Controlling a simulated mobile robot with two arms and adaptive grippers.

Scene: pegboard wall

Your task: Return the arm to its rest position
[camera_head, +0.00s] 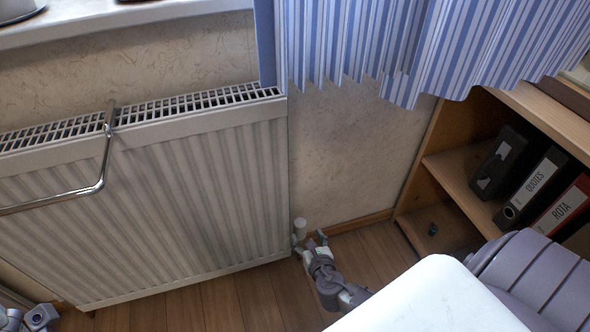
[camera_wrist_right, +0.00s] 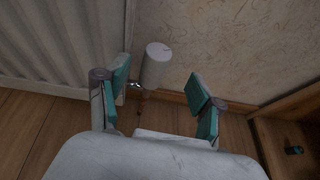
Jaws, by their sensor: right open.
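My right gripper (camera_head: 312,238) is low near the floor, by the lower right corner of the radiator. In the right wrist view its two teal-padded fingers (camera_wrist_right: 160,86) are spread apart with nothing held between them. A white cylindrical radiator valve knob (camera_wrist_right: 156,65) shows just beyond the fingers, nearer the left one; I cannot tell if they touch. The knob also shows in the head view (camera_head: 299,226). Grey and white parts of my left arm (camera_head: 38,316) show at the lower left corner, cut off by the frame. The state of my left gripper does not show.
The white radiator (camera_head: 190,200) with a metal rail (camera_head: 104,160) stands on the left. A wooden shelf (camera_head: 465,190) with binders (camera_head: 530,185) is on the right. A striped curtain (camera_head: 430,45) hangs above. Bare wood floor (camera_head: 215,305) lies in front.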

